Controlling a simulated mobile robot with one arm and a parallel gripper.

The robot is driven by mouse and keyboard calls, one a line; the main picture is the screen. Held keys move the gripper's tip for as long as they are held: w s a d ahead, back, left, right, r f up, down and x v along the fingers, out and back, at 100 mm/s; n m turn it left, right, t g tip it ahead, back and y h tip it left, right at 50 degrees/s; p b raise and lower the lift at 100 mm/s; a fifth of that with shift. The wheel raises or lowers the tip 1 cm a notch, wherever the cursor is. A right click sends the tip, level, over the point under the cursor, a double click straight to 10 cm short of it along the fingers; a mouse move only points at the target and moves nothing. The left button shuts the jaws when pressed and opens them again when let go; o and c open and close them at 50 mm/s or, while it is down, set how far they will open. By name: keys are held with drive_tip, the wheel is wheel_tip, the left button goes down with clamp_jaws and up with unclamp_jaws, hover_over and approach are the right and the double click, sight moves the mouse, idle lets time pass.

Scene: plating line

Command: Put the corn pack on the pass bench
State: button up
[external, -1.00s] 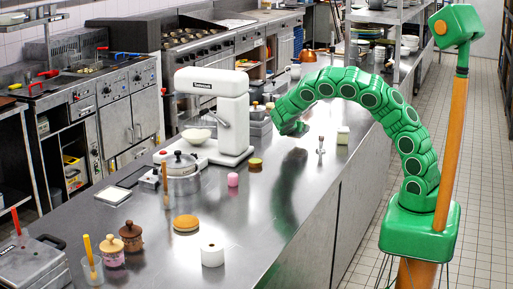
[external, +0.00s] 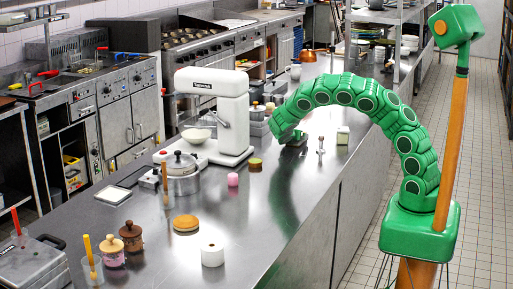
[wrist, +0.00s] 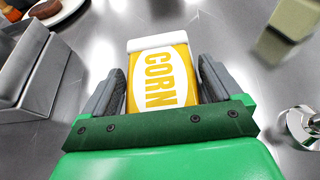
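The corn pack (wrist: 162,72) is yellow with a white end and a white oval reading CORN. In the wrist view it lies between the two fingers of my gripper (wrist: 161,82), which look spread on either side, with a narrow gap at the right tip. In the external view my gripper (external: 292,139) is low over the long steel bench (external: 275,215), near its right edge. The pack does not show there. I cannot tell which surface is the pass bench.
In the wrist view a steel container (wrist: 28,62) stands close at left, a cream block (wrist: 292,28) at upper right and a shiny metal item (wrist: 302,126) at right. A white mixer (external: 220,115) stands left of my arm. The bench's front middle has bare room.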

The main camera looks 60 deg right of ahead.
drive_tip(key=shift+o, duration=0.4)
drive_tip(key=shift+r, duration=0.15)
drive_tip(key=shift+v, duration=6)
